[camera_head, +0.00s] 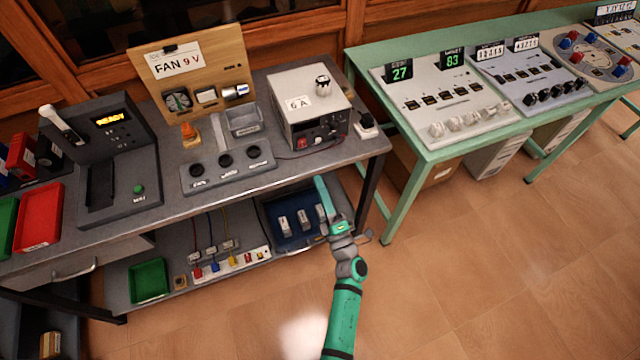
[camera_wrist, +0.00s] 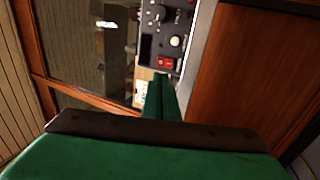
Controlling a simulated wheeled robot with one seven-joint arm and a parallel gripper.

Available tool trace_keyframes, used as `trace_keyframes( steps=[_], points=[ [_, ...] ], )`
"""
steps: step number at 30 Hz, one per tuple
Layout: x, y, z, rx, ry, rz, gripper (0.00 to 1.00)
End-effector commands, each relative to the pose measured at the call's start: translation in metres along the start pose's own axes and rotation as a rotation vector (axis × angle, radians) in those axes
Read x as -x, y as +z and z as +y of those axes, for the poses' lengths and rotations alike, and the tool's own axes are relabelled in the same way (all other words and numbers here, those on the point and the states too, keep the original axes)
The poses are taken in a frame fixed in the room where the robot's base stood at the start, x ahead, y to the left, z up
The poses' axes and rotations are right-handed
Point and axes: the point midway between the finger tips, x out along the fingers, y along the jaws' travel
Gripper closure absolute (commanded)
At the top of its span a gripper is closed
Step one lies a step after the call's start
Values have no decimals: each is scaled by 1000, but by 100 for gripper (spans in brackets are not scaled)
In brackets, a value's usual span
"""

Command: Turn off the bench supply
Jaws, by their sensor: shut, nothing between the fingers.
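The bench supply (camera_head: 305,90) is a pale grey box with a "6 A" label, standing at the right end of the grey bench. Its dark front panel carries a red switch (camera_head: 302,143) at the lower left and small knobs. My gripper (camera_head: 320,181) is shut and empty, in front of and below the panel, apart from it. In the wrist view the shut green fingers (camera_wrist: 162,82) point towards a dark panel (camera_wrist: 160,30) with a red switch (camera_wrist: 166,62) just beyond the tips. I cannot tell which way the switch is set.
A black-knobbed control box (camera_head: 228,170) stands left of the supply, and a small black-topped device (camera_head: 366,124) stands right of it. The lower shelf holds a blue tray (camera_head: 275,212). A green table (camera_head: 400,165) with panels stands to the right. The floor in front is clear.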

Motion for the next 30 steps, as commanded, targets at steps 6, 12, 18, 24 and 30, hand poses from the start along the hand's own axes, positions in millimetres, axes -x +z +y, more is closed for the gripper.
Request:
trace_keyframes(
  steps=[6, 12, 18, 24, 30],
  points=[
    [-43, 0, 0, 1, 1, 2, 100],
    [-78, 0, 0, 0, 1, 2, 100],
    [-102, 0, 0, 1, 0, 1, 100],
    [-110, 0, -1, 0, -2, 0, 100],
    [-110, 0, -1, 0, -2, 0, 100]
  ],
)
